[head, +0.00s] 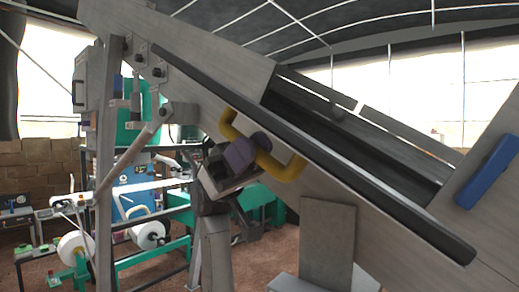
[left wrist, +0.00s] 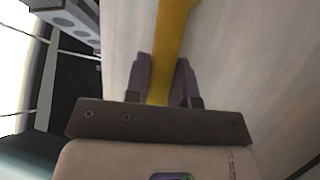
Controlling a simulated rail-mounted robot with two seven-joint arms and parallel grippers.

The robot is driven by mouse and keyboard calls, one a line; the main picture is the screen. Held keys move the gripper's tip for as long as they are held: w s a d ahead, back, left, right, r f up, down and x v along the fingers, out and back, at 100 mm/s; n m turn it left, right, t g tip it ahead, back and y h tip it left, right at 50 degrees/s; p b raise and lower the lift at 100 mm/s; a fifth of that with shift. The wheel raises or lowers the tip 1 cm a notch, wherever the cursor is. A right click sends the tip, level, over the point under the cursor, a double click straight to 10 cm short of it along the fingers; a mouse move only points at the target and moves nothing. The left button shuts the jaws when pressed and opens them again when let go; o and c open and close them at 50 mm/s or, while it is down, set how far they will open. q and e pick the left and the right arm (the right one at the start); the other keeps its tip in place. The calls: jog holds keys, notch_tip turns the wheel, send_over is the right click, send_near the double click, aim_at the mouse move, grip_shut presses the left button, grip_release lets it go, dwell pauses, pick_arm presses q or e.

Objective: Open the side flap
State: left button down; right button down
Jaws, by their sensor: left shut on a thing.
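The side flap (head: 205,92) is a long grey metal panel that slopes down to the right across the head view. A bent yellow handle (head: 284,171) is fixed on its face. My left gripper (head: 252,148) is at the handle, with its purple fingers around the bar. In the left wrist view the yellow handle (left wrist: 172,45) runs between the two fingers (left wrist: 166,82), close to the pale panel face (left wrist: 235,60). I cannot tell from these frames how far the flap stands from its frame. My right gripper is not in view.
A black rail (head: 330,168) runs along the slope, with a dark channel above it. A blue handle (head: 487,171) is at the right. A grey upright post (head: 104,150) stands at the left. Green-framed machinery with white rolls (head: 78,250) stands behind at lower left.

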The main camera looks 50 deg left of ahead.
pick_arm(q)
jog(key=c, duration=1)
grip_release()
jog(key=v, duration=1.4)
jog(key=shift+w+d, duration=0.1)
jog(key=shift+d, duration=0.05)
